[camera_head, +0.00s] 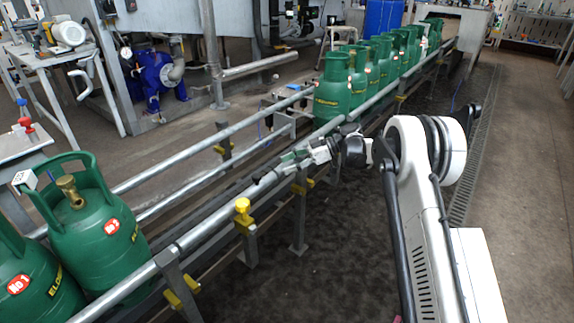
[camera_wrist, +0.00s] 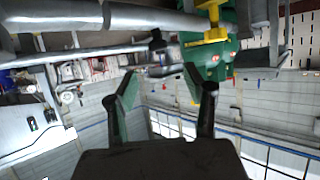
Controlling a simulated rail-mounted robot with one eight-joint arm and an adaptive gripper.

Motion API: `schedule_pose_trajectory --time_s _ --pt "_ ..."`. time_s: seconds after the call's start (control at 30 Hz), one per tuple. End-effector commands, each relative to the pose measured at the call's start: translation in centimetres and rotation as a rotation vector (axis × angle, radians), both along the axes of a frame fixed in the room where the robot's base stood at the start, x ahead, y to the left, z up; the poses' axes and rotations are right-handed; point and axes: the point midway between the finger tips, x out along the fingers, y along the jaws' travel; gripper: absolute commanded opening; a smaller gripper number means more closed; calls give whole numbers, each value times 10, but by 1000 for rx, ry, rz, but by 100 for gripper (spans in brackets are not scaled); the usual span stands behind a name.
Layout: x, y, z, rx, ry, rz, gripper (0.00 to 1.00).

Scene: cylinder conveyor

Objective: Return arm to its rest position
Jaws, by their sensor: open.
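My gripper (camera_head: 288,163) is at the front rail of the conveyor in the head view, pointing left; whether it touches the rail cannot be told. In the wrist view my gripper (camera_wrist: 166,78) has its two fingers spread, with no cylinder between them. My white arm (camera_head: 425,220) reaches in from the right foreground, bent at a large round joint. A green gas cylinder (camera_head: 95,225) and another green cylinder (camera_head: 35,285) stand at the near left end of the conveyor. A row of several green cylinders (camera_head: 332,95) stands farther along it.
The conveyor's front rail (camera_head: 225,225) runs diagonally, with metal posts and yellow clamps (camera_head: 243,206). The conveyor stretch between the two cylinder groups is empty. Dark floor (camera_head: 330,265) lies open in front of the conveyor. A blue pump (camera_head: 155,78) stands behind it.

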Motion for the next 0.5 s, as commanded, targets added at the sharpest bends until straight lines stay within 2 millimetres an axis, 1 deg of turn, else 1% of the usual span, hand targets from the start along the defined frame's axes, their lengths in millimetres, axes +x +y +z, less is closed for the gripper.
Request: schedule_pose_trajectory --time_s 0.07,0.17,0.27,0.37,0.5 --pt "0 0 1 -2 1 -2 47" --pt "-2 -1 9 -18 13 -17 47" --pt "-6 -5 26 -55 42 -54 47" --pt "-13 -11 49 -108 84 -111 47" --pt "-27 -21 81 -185 144 -201 47"
